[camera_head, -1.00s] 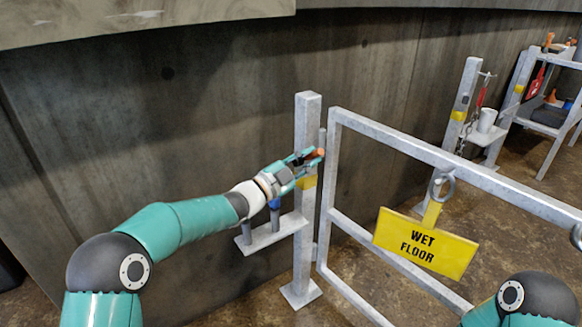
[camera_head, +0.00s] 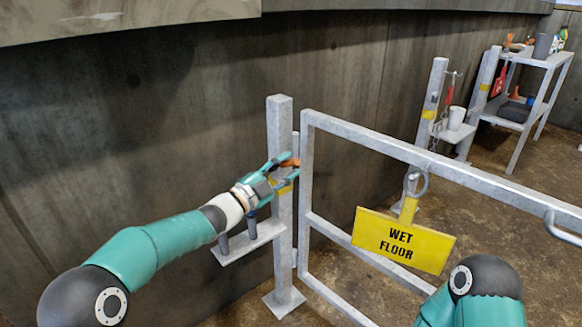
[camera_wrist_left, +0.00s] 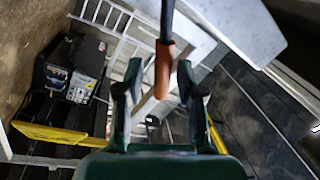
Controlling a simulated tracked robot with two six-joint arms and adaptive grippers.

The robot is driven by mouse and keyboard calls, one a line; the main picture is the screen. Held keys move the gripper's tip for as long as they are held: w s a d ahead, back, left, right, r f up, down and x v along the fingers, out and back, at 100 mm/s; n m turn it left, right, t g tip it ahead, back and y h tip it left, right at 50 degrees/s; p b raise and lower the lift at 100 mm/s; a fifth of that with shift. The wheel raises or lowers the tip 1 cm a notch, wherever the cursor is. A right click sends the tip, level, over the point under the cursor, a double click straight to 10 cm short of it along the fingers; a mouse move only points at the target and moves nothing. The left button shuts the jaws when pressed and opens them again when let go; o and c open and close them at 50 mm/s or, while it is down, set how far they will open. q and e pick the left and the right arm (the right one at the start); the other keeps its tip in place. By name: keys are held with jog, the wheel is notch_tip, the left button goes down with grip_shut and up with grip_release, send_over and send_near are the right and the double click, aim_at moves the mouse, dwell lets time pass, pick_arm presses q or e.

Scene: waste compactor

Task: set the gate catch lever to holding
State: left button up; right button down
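The gate catch lever (camera_head: 291,162) has an orange grip and sits by the top of the grey gate post (camera_head: 280,125). In the left wrist view its orange-brown grip (camera_wrist_left: 163,70) hangs from a dark rod. My left gripper (camera_head: 287,168) is at the lever. In the wrist view its fingers (camera_wrist_left: 157,84) are apart on either side of the grip, with visible gaps. The grey gate (camera_head: 309,165) stands just right of the post. My right gripper is out of view; only part of my right arm shows at the lower right.
A yellow wet floor sign (camera_head: 403,240) hangs on the gate. A small shelf (camera_head: 248,243) juts from the post below my left gripper. A concrete wall (camera_head: 150,130) runs behind. A rack (camera_head: 517,112) with items stands at the back right.

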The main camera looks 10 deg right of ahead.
pick_arm(q)
jog(key=shift+a, duration=0.25)
jog(key=v, duration=1.1)
jog(key=shift+s+a+f, duration=0.15)
jog(key=shift+s+a, duration=0.05)
jog(key=shift+s, duration=0.15)
